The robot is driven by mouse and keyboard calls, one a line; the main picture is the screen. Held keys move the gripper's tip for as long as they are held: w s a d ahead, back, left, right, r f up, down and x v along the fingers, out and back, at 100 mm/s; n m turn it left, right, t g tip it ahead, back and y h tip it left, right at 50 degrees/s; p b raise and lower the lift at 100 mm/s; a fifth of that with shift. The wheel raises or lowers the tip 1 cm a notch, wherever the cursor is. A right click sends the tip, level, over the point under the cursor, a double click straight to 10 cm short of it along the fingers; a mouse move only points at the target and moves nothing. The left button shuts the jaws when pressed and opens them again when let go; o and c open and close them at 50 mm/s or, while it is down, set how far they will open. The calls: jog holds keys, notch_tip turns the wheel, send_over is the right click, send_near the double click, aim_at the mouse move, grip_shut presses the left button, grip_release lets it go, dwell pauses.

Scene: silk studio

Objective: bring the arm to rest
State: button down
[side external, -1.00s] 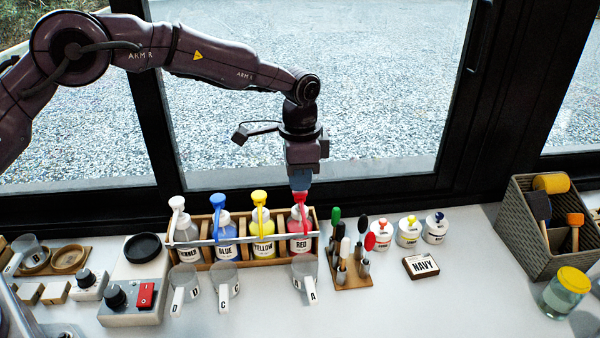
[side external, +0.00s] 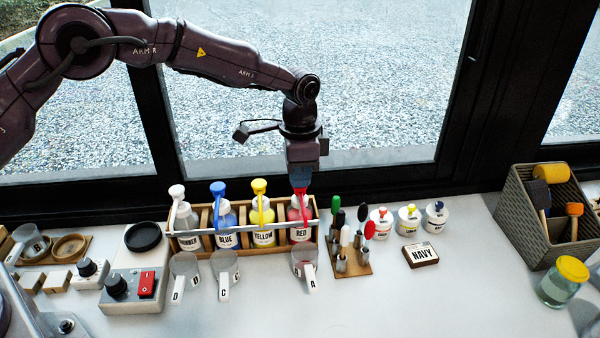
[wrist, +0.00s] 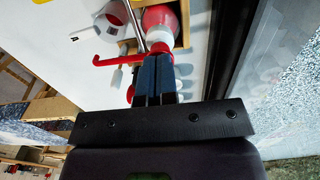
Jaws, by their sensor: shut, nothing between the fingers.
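My gripper (side external: 301,182) points straight down over the red pump head (side external: 300,193) of the RED bottle (side external: 300,219). Its fingers are shut and empty. In the wrist view, the shut fingertips (wrist: 153,58) are right by the red pump (wrist: 110,60); I cannot tell if they touch it. The arm reaches in from the upper left, bent at the wrist.
A wooden rack (side external: 205,243) holds the RED, YELLOW (side external: 262,224), BLUE (side external: 226,226) and THINNER bottles. Cup A (side external: 305,257) stands before the red bottle. The window is behind.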

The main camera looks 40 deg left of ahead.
jog(key=shift+r, duration=1)
jog(key=shift+r, duration=1.5)
jog(key=s+a+r+n+t, duration=0.2)
jog(key=s+a+r+n, duration=0.1)
jog(key=s, duration=0.7)
jog(key=s+a+r+n+t, duration=0.1)
jog(key=s+a+r+n, duration=0.2)
jog(key=s, duration=0.8)
jog(key=s+a+r+n+t, duration=0.2)
jog(key=s+a+r, duration=0.5)
jog(key=s, duration=0.4)
jog(key=shift+s+r+n+t, duration=0.25)
jog(key=shift+r+n, duration=0.25)
jog(key=shift+r, duration=0.4)
